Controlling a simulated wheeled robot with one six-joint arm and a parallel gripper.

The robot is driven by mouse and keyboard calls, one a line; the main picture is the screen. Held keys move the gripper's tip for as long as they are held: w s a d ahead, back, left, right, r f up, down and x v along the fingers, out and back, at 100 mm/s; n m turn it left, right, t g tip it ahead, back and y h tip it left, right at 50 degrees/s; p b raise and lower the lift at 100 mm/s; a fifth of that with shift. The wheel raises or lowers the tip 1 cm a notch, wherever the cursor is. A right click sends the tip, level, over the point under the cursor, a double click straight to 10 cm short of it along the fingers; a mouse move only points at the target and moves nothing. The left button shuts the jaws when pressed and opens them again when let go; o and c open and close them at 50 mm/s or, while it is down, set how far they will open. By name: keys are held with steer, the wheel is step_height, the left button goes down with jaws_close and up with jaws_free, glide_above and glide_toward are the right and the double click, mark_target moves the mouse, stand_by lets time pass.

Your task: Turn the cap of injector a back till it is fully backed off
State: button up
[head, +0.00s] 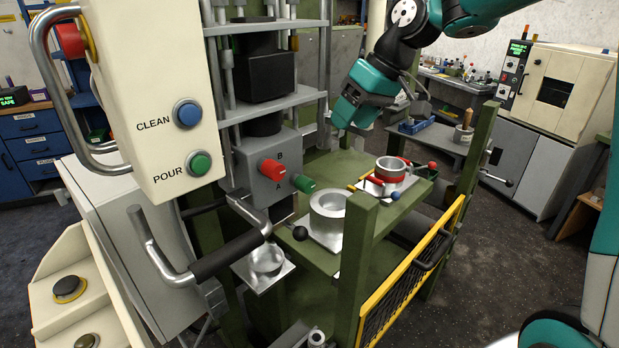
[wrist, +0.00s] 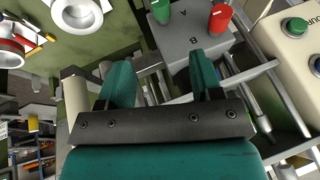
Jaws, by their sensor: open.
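The injector block (head: 259,172) is a grey box with the letters A and B on its face. A green cap (head: 303,184) sticks out beside the letter A, and a red cap (head: 271,168) beside B. In the wrist view the green cap (wrist: 160,11) and the red cap (wrist: 221,18) show at the top edge, upside down. My gripper (head: 342,116) is up and to the right of the block, apart from both caps. In the wrist view its two teal fingers (wrist: 162,80) are spread with nothing held between them.
A panel with CLEAN (head: 187,113) and POUR (head: 199,163) buttons stands at the left. A metal cylinder (head: 325,224) and a clamped ring (head: 391,168) sit on the green table (head: 345,165). A black-gripped handle (head: 228,256) crosses in front. A green post (head: 358,250) rises at the table's near corner.

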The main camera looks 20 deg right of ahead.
mark_target(312, 181)
steer(key=p+x, duration=0.3)
steer(key=x, duration=1.4)
